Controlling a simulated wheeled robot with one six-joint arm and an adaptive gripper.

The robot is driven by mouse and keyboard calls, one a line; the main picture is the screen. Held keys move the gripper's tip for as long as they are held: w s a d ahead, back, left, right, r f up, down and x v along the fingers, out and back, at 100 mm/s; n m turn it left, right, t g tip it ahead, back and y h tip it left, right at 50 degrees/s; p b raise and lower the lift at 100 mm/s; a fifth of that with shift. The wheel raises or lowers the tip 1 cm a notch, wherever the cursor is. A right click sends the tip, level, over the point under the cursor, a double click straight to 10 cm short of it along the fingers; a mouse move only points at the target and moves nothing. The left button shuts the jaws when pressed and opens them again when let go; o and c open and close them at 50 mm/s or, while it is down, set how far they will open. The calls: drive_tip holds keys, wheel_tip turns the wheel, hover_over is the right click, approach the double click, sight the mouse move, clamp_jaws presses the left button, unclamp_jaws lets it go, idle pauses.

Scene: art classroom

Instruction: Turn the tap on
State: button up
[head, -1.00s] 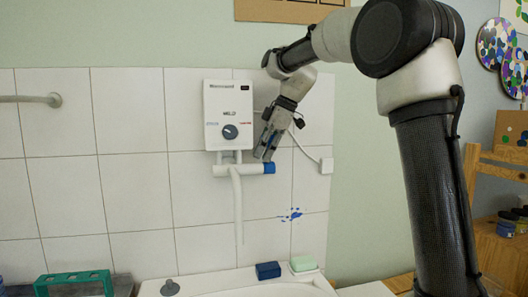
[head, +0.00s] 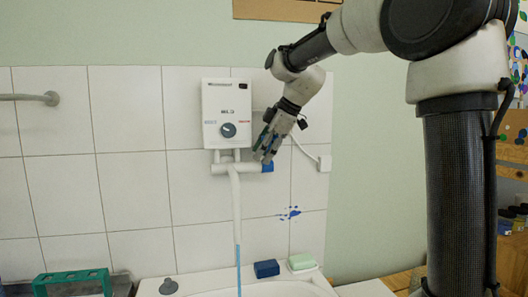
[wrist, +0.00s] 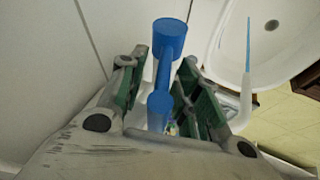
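The tap is a white pipe (head: 222,169) under a white wall-mounted water heater (head: 212,128), with a long spout (head: 236,205) hanging down. A thin blue stream of water (head: 239,265) runs from the spout's end; the stream also shows in the wrist view (wrist: 248,45). The tap's blue handle (head: 268,167) is at the pipe's right end. In the wrist view the blue handle (wrist: 170,38) lies between and beyond my gripper's spread fingers. My gripper (head: 266,152) is open beside the handle; whether a finger touches it I cannot tell.
A white sink (wrist: 290,55) is below the spout. A green rack (head: 72,277) stands at lower left. A grey wall bar (head: 30,97) is at far left.

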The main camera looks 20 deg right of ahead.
drive_tip(key=v, duration=1.2)
drive_tip(key=s+d+f+m+h, duration=0.1)
drive_tip(key=s+d+f+m, duration=0.2)
drive_tip(key=f+m, duration=0.3)
drive_tip(key=s+d+f+m+h, duration=0.1)
drive_tip(key=s+d+f+m, duration=0.1)
drive_tip(key=s+f+m, duration=0.25)
drive_tip(key=s+d+f+m+h, duration=0.1)
drive_tip(key=s+d+f+m, duration=0.1)
drive_tip(key=s+f, duration=0.2)
drive_tip(key=s+d+f+m, duration=0.2)
drive_tip(key=s+f, duration=0.2)
drive_tip(key=s, duration=0.5)
drive_tip(key=s+d+f+m+h, duration=0.1)
drive_tip(key=s+d+f+m, duration=0.1)
drive_tip(key=s, duration=0.5)
drive_tip(key=shift+s+d+f+h, duration=0.25)
drive_tip(key=shift+d+f+h, duration=0.1)
drive_tip(key=shift+f, duration=0.55)
